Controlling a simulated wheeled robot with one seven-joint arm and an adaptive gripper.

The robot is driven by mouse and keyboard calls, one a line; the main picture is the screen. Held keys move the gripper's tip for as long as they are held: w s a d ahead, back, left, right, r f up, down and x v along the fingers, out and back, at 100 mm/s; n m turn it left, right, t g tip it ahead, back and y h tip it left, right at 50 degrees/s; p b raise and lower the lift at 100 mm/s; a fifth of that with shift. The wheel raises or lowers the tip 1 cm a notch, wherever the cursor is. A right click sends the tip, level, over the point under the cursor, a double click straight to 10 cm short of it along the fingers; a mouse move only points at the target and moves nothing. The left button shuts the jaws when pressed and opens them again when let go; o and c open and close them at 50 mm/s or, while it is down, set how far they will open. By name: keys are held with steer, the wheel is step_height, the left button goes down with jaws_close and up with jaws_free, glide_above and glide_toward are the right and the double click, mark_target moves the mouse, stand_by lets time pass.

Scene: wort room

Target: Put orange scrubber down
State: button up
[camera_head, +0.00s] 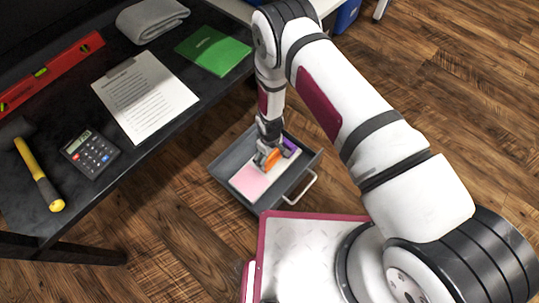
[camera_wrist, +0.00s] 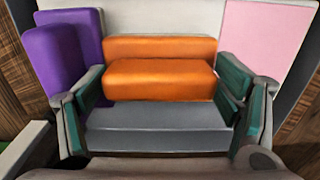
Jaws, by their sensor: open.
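The orange scrubber (camera_head: 272,159) is in the open grey drawer (camera_head: 232,160), toward its middle. In the wrist view the orange scrubber (camera_wrist: 160,80) lies between the two green-padded fingers of my gripper (camera_wrist: 162,92). My gripper (camera_head: 265,160) is open, with gaps showing beside the scrubber. It reaches down into the drawer from above. The scrubber's underside is hidden, so I cannot tell exactly what it rests on.
A purple item (camera_head: 290,147) lies beside the scrubber, left in the wrist view (camera_wrist: 55,60). A pink flat item (camera_head: 249,182) is on its other side. The drawer has a handle (camera_head: 303,190). A dark desk (camera_head: 165,115) stands left, holding a calculator (camera_head: 90,153) and a hammer (camera_head: 40,175).

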step_height(320, 180, up, 12)
steer(key=p, duration=0.4)
steer(key=shift+p, duration=0.4)
steer(key=w+d+r+m, duration=0.1)
steer(key=w+d+r, duration=0.1)
steer(key=r, duration=0.7)
steer(key=w+d+r+m, duration=0.1)
steer(key=w+d+r, duration=0.15)
steer(key=r, duration=0.65)
steer(key=s+d+r+m, duration=0.2)
steer(key=d+r, duration=0.1)
steer(key=r, duration=0.7)
steer(key=s+d+r+m, duration=0.1)
steer(key=d+r, duration=0.3)
steer(key=r, duration=0.5)
steer(key=s+d+r+m, duration=0.1)
steer(key=s+d+r, duration=0.2)
steer(key=s+r, duration=0.35)
steer(key=s+d+r+m, duration=0.2)
steer(key=s+d+r, duration=0.25)
steer(key=r, duration=0.25)
steer(key=s+d+r+m, duration=0.1)
steer(key=s+r, duration=0.1)
steer(key=s, duration=0.8)
steer(key=s+d+r+m, duration=0.2)
steer(key=s, duration=0.7)
steer(key=shift+s, duration=0.4)
